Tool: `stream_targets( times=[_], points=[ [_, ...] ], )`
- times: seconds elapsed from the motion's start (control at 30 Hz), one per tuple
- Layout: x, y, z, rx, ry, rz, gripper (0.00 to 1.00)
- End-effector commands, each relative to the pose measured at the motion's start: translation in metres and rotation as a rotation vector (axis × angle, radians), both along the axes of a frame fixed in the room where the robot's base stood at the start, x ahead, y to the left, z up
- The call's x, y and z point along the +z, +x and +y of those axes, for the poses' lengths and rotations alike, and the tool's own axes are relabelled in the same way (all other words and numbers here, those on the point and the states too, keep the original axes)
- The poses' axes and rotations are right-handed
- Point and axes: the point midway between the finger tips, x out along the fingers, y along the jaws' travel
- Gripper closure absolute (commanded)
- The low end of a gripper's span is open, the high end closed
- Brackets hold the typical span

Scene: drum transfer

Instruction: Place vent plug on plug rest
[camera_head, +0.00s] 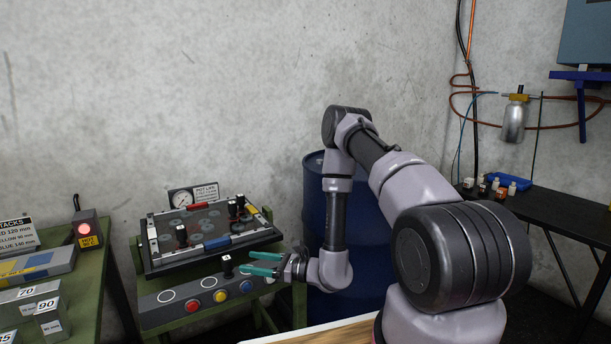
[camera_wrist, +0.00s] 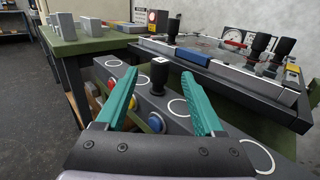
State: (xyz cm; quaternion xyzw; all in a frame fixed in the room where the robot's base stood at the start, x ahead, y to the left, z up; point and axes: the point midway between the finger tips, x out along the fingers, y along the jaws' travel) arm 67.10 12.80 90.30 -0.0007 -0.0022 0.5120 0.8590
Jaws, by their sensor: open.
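My gripper (camera_head: 250,263) has teal fingers and is open and empty, pointing left over the right half of a grey button panel (camera_head: 150,318). A black upright knob-like piece with a pale square mark (camera_head: 227,265) stands on the panel just beyond the fingertips. In the wrist view this piece (camera_wrist: 159,76) appears between and beyond the fingers (camera_wrist: 163,88), with no visible contact. It may be the vent plug; I cannot tell for certain. White rings (camera_head: 166,295) mark the panel top. I cannot tell which thing is the plug rest. A blue drum (camera_head: 313,215) stands behind my arm, partly hidden.
A dark tray (camera_head: 160,268) with several black handles lies behind the panel, near a gauge (camera_head: 181,198). Red (camera_head: 194,306), yellow (camera_head: 220,296) and blue (camera_head: 246,287) buttons line the panel front. A green table (camera_head: 95,285) is left; a dark bench (camera_head: 560,221) is right.

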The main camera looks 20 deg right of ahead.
Motion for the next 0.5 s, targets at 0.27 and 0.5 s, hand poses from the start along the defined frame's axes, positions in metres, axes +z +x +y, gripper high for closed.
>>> stream_targets(
  times=[0.27,0.5],
  points=[
    [0.104,-0.007,0.014,0.263,-0.048,-0.171,0.3],
    [0.201,-0.051,0.011,0.58,-0.228,-0.365,0.3]
  ],
)
